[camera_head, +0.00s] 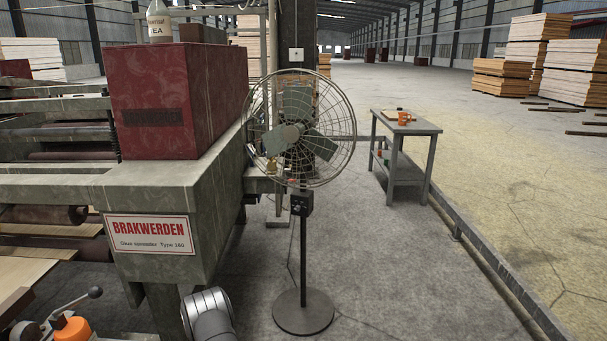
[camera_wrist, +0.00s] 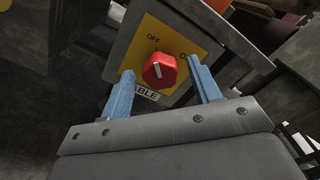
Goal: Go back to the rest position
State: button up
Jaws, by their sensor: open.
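In the wrist view my gripper (camera_wrist: 164,88) is open, with its two blue fingers spread apart. A red rotary knob (camera_wrist: 159,70) on a yellow plate (camera_wrist: 185,42) shows between and beyond the fingertips. The plate carries the word OFF at its upper left and another label, partly hidden, to the right. The knob's pale mark slants. I cannot tell whether the fingers touch the knob. In the head view my gripper is not visible; only a grey part of my arm (camera_head: 209,314) shows at the bottom.
A standing fan (camera_head: 297,130) stands in front of a pillar, right of the glue spreader (camera_head: 165,236). A red box (camera_head: 180,100) and a bottle (camera_head: 159,22) are on the spreader. A small table (camera_head: 418,128) holds an orange cup (camera_head: 402,118). Open floor lies to the right.

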jog(key=d, duration=1.7)
jog(key=a+m, duration=1.4)
jog(key=a, duration=0.3)
jog(key=shift+a, duration=0.2)
dwell(0.3)
